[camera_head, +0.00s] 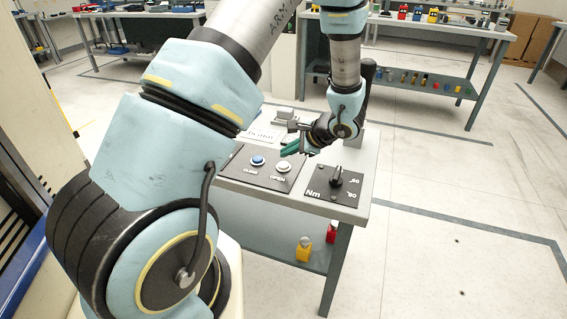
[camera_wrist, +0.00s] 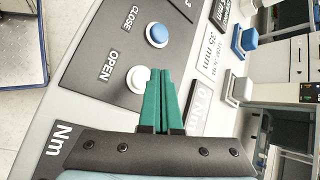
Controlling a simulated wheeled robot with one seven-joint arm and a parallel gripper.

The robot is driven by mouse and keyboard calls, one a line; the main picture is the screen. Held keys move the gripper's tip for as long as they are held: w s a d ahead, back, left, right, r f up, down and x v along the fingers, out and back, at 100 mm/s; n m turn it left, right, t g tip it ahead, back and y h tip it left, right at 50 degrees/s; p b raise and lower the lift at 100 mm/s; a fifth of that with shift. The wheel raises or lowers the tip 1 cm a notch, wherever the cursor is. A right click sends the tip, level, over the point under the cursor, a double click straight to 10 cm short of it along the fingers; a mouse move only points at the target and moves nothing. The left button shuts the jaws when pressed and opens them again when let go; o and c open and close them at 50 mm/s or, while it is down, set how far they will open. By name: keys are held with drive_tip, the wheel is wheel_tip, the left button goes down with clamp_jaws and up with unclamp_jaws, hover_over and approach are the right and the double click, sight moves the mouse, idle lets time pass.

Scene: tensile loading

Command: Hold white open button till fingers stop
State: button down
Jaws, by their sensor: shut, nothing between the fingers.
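The white OPEN button (camera_head: 283,167) sits on a dark panel on the small table, and it also shows in the wrist view (camera_wrist: 138,79). The blue CLOSE button (camera_head: 257,160) is beside it, and in the wrist view it is above the white one (camera_wrist: 157,35). My gripper (camera_head: 286,152) has green fingers, shut and empty. In the wrist view the fingertips (camera_wrist: 163,72) are just right of the white button and overlap its edge. I cannot tell whether they touch it. The tensile machine's fingers are not clearly seen.
A black knob (camera_head: 336,176) marked Nm stands on the panel to the right of the buttons. Yellow (camera_head: 304,249) and red (camera_head: 331,232) items sit on the lower shelf.

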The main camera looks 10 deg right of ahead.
sight(287, 165)
drive_tip(key=shift+r+p, duration=0.95)
drive_tip(key=shift+r, duration=1.15)
